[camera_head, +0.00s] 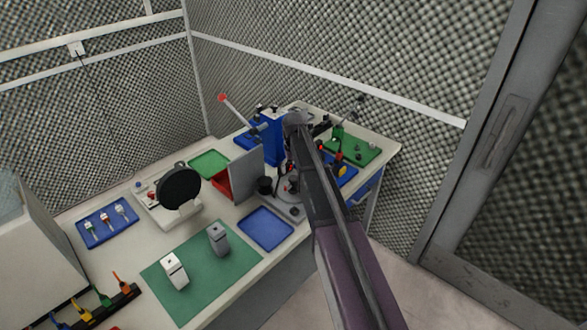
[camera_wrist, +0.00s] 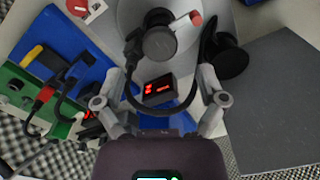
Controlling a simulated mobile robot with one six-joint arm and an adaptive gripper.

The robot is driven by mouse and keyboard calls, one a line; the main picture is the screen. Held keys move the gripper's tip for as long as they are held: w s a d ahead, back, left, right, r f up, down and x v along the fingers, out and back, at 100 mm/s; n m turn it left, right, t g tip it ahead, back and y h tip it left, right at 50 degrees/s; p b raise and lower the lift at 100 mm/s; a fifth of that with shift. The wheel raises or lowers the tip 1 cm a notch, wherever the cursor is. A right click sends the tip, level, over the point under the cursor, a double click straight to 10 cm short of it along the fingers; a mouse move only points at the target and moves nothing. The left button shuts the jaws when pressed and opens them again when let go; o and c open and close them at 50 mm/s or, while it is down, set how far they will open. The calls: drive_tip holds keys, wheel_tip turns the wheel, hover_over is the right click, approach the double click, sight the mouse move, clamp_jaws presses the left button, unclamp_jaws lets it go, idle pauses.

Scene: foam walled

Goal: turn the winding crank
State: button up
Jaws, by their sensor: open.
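In the wrist view, a round black knob (camera_wrist: 158,42) stands over a pale grey disc (camera_wrist: 128,14). A short red-tipped piece (camera_wrist: 194,19) shows at the knob's upper right. I take this to be the crank, but its arm is not clear. My gripper (camera_wrist: 160,80) is open and empty, its two grey fingers spread on either side below the knob. I cannot tell whether they touch anything. A small black box with red digits (camera_wrist: 159,90) lies between the fingers, with a black cable looped around it. In the head view, my arm largely hides this spot.
A black funnel-shaped part (camera_wrist: 226,54) stands close right of the fingers, beside a grey panel (camera_wrist: 272,100). Blue and green trays with cables lie left. In the head view, a red-knobbed lever (camera_head: 222,98) rises behind. An empty blue tray (camera_head: 266,229) lies in front.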

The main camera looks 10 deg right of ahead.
sight(293, 178)
wheel_tip(293, 178, up, 9)
drive_tip(key=p, duration=0.8)
drive_tip(key=shift+r+p, duration=0.2)
drive_tip(key=shift+p, duration=0.15)
drive_tip(key=s+f+b, duration=0.3)
drive_tip(key=s, duration=1.1)
drive_tip(key=s+f+m+b, duration=0.1)
drive_tip(key=s+f+b, duration=0.3)
drive_tip(key=s, duration=1.1)
drive_tip(key=shift+s+m, duration=0.2)
drive_tip(key=shift+m, duration=0.1)
drive_tip(key=shift+a+f, duration=0.1)
drive_tip(key=c, duration=0.5)
drive_tip(key=shift+o, duration=0.2)
